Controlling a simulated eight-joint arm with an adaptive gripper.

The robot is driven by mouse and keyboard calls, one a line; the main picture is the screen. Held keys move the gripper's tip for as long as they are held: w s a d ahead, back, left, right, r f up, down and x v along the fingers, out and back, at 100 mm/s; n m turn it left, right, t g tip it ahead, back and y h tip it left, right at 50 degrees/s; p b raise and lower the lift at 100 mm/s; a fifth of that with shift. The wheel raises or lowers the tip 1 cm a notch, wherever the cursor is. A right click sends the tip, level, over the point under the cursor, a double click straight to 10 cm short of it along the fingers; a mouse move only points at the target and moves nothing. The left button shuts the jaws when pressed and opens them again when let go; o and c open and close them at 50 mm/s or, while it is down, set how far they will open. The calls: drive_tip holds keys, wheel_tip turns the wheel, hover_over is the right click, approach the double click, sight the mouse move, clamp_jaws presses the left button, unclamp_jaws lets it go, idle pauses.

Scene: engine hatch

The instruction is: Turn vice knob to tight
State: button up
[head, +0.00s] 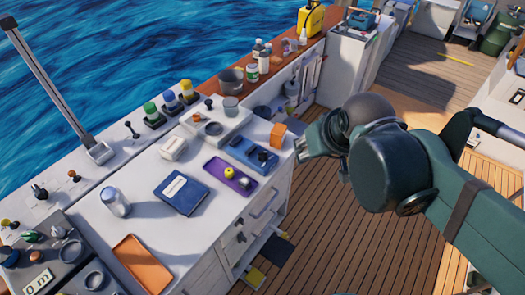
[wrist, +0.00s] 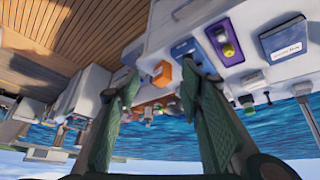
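No part is clearly marked as the vice knob. A blue fixture (head: 240,147) with a dark knob (head: 263,155) on it sits on the white counter and may be the vice, but I cannot tell for sure. In the wrist view, which is upside down, the blue fixture (wrist: 183,47) is partly hidden by a finger. My gripper (head: 312,142) is just right of the counter's edge, beside the orange block (head: 278,134). In the wrist view my gripper (wrist: 158,84) has its fingers wide apart, with the orange block (wrist: 162,72) seen beyond the gap. It holds nothing.
A purple tray (head: 216,169) with a yellow knob, a blue book (head: 182,193) and an orange tray (head: 141,263) lie on the counter (head: 150,220). Bottles (head: 257,50) stand at the back. Drawers face the wooden deck (head: 350,240), which has free room.

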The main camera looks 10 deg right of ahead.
drive_tip(key=w+a+f+n+g+p, duration=0.25)
drive_tip(key=w+a+n+p, duration=0.2)
drive_tip(key=w, duration=0.65)
drive_tip(key=n+g+p, duration=0.3)
drive_tip(key=g, duration=0.1)
hover_over(263, 152)
drive_tip(key=f, duration=0.9)
drive_tip(key=shift+s+d+f, duration=0.1)
drive_tip(key=shift+s+f, duration=0.1)
drive_tip(key=shift+f, duration=0.2)
drive_tip(key=shift+w+a+f+n, duration=0.15)
drive_tip(key=shift+a+f+n, duration=0.1)
drive_tip(key=shift+f, duration=0.3)
drive_tip(key=shift+f, duration=0.1)
drive_tip(key=shift+f, duration=3.8)
drive_tip(key=shift+c, duration=0.3)
